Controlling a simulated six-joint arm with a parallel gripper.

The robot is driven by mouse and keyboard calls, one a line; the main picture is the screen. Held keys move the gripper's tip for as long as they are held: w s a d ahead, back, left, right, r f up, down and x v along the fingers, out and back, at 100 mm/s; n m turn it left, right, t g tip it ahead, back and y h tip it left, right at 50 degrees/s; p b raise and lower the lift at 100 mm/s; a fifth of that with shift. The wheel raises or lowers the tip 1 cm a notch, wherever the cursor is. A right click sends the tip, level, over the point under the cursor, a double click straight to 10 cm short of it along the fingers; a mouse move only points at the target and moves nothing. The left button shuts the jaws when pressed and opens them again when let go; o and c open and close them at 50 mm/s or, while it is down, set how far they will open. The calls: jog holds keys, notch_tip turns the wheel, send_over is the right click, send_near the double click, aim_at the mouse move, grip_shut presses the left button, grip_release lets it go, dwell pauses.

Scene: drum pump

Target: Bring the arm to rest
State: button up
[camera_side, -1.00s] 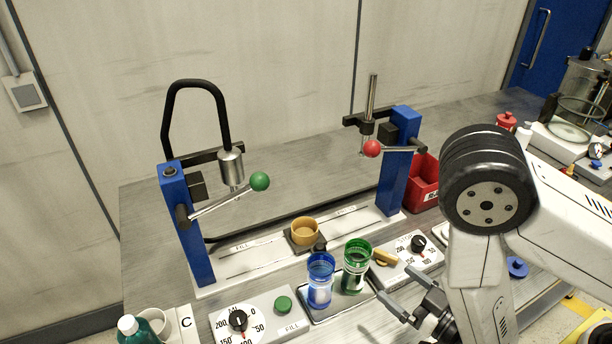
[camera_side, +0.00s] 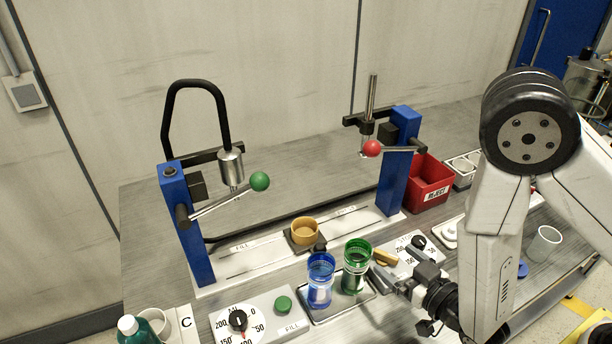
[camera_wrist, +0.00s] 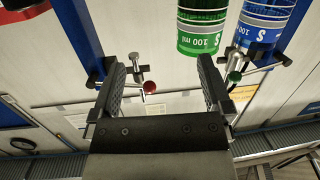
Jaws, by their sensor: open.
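My gripper (camera_side: 386,272) is low at the right of the bench in the side view, with its fingers close to the right of the green cup (camera_side: 356,268). In the wrist view my gripper (camera_wrist: 162,75) has its jaws apart with nothing held between them. The green cup and the blue cup (camera_side: 320,282) stand upright side by side on a small tray (camera_side: 332,313). Both cups also show at the top of the wrist view, green (camera_wrist: 202,28) and blue (camera_wrist: 262,28). I cannot tell from the side view whether a finger touches the green cup.
Two blue posts (camera_side: 190,230) carry levers with a green ball (camera_side: 260,181) and a red ball (camera_side: 372,148). A yellow cup (camera_side: 304,231) sits between them. Dial boxes (camera_side: 240,321) flank the tray. A red bin (camera_side: 430,184) and a clear cup (camera_side: 544,243) are at the right.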

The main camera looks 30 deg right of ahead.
jog(key=shift+w+d+r+m+g+h, duration=0.15)
jog(key=shift+w+d+g+h, duration=0.1)
jog(key=shift+w+d, duration=0.2)
jog(key=shift+w+d+r+m+g+h, duration=0.15)
jog(key=shift+w+d+g+h, duration=0.15)
jog(key=shift+w, duration=0.2)
jog(key=shift+w+d+f+m+g, duration=0.2)
jog(key=shift+w+d+g, duration=0.15)
jog(key=shift+g, duration=0.2)
jog(key=shift+w+d+f+m+g, duration=0.1)
jog(key=shift+w+d+m+g, duration=0.2)
jog(key=shift+g, duration=0.2)
jog(key=shift+w+d+g, duration=0.3)
jog(key=shift+d+g, duration=0.1)
jog(key=shift+g, duration=0.4)
jog(key=shift+s+d+r+g, duration=0.15)
jog(key=shift+d+r+g, duration=0.2)
jog(key=shift+d+g, duration=0.55)
jog(key=s+d+r+g, duration=0.5)
jog(key=s+d+g, duration=0.2)
jog(key=d, duration=0.1)
jog(key=shift+s+r+h, duration=0.2)
jog(key=shift+s+h, duration=0.15)
jog(key=shift+d, duration=0.1)
